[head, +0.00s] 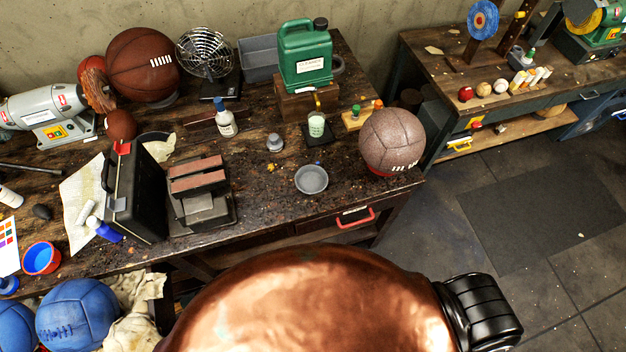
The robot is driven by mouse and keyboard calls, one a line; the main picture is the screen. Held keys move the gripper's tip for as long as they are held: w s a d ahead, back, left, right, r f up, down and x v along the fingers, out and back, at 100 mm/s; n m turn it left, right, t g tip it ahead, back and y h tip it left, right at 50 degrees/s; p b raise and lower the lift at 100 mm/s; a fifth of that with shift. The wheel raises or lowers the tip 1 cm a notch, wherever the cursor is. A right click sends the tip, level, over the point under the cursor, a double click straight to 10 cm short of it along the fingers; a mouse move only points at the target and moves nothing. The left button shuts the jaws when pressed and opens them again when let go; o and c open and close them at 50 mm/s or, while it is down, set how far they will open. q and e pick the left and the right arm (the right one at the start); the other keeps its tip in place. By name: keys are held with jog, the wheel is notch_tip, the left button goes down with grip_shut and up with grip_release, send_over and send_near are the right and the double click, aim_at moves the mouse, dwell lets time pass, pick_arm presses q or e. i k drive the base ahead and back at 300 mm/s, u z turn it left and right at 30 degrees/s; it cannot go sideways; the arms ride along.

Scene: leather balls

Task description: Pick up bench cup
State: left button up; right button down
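On the wooden workbench (262,205), a pale green cup (316,125) stands upright on a small black mat (318,141), with a thin yellow piece sticking up behind it. A round grey dish (311,180) sits nearer the front edge. A red cup with a blue inside (41,258) stands at the far left front. I cannot tell for sure which one is the bench cup; the pale green one looks most like a cup. Neither of my grippers is in view.
A brown ball (391,140) rests right of the pale green cup, and a green canister (305,57) stands behind it. A white bottle (225,118) and grey knob (274,142) are to its left. A black case (136,194) and vise (198,190) stand farther left.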

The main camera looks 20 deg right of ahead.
aim_at(316, 120)
jog(key=u, duration=0.7)
jog(key=k, duration=0.9)
jog(key=z, duration=0.15)
